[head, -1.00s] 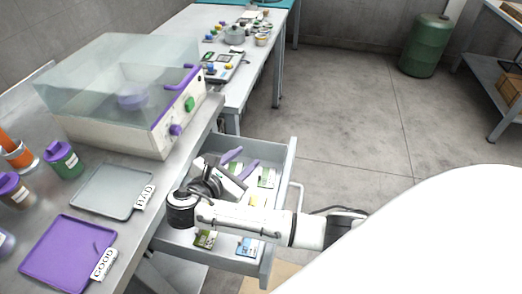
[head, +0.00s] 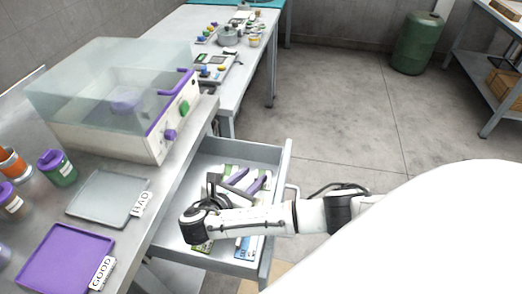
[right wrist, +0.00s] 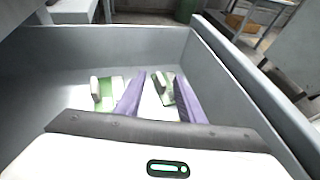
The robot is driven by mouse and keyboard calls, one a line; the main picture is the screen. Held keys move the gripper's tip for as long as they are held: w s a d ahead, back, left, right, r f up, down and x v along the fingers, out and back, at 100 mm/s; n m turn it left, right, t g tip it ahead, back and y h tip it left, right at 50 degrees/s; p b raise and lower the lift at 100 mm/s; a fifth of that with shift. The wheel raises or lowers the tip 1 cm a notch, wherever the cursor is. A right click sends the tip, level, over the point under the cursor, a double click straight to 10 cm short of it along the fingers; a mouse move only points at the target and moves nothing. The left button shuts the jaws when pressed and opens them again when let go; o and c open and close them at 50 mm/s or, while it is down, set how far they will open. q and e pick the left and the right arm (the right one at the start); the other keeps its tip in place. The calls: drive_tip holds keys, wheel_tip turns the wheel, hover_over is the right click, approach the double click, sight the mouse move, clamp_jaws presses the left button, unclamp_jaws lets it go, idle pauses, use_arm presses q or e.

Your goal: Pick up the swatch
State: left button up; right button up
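The open drawer (head: 235,152) holds several small swatch cards. In the right wrist view a green and white swatch (right wrist: 111,92) with a small pale block on it lies left of my fingers. Another green and white swatch (right wrist: 164,89) shows between the purple fingers, partly covered by the right one. My right gripper (head: 247,181) is inside the drawer with its two purple fingers apart; they also show in the right wrist view (right wrist: 158,98). Nothing is seen held. A blue and white card (head: 243,247) lies near the drawer's front, partly hidden by my arm. My left gripper is out of view.
The drawer walls stand close around my right gripper. On the bench are a clear-lidded machine (head: 125,100), a grey BAD tray (head: 100,195), a purple GOOD tray (head: 65,260) and jars such as a green one (head: 58,168).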

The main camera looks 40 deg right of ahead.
drive_tip(key=shift+x, duration=0.75)
clamp_jaws()
